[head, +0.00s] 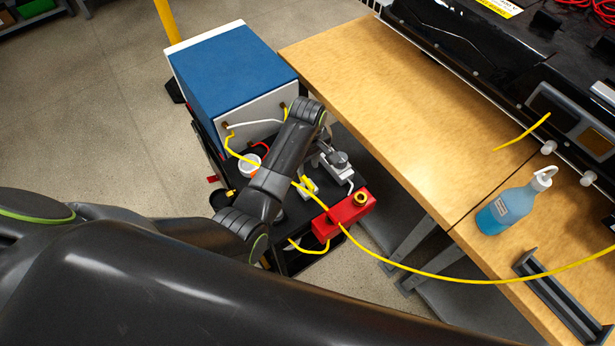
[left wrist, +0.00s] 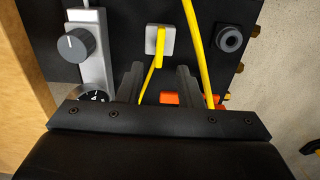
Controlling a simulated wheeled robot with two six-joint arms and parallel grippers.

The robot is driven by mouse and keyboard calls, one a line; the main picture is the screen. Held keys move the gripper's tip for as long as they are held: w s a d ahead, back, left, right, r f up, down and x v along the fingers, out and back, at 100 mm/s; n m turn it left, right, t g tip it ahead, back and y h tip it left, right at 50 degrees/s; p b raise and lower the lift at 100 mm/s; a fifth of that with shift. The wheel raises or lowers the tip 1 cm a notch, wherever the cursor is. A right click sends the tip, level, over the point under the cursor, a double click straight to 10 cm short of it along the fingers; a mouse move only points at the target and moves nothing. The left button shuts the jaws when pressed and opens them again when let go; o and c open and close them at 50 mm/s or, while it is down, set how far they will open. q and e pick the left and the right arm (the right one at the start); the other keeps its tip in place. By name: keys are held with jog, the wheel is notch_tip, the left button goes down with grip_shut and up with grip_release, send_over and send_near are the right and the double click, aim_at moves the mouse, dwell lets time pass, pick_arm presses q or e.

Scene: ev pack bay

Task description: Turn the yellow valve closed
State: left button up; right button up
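The yellow valve (head: 308,184) is a small lever on a pale square block, on the black cart beside the workbench. In the left wrist view the valve lever (left wrist: 160,46) runs up and down the picture, just beyond my fingertips. My left gripper (left wrist: 159,69) is open, its two fingers apart on either side of the line toward the lever. The lever looks clear of both fingers. In the head view my left arm reaches over the cart, and its wrist largely hides the fingers. My right gripper is not in view.
A grey regulator with a knob (left wrist: 75,44) stands beside the valve. A yellow hose (left wrist: 195,45) passes close by on the other side.

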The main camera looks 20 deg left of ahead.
aim_at(307, 181)
pick_arm(q)
notch_tip(307, 181, down, 7)
jog(key=shift+f, duration=0.2)
dwell(0.3)
grip_shut()
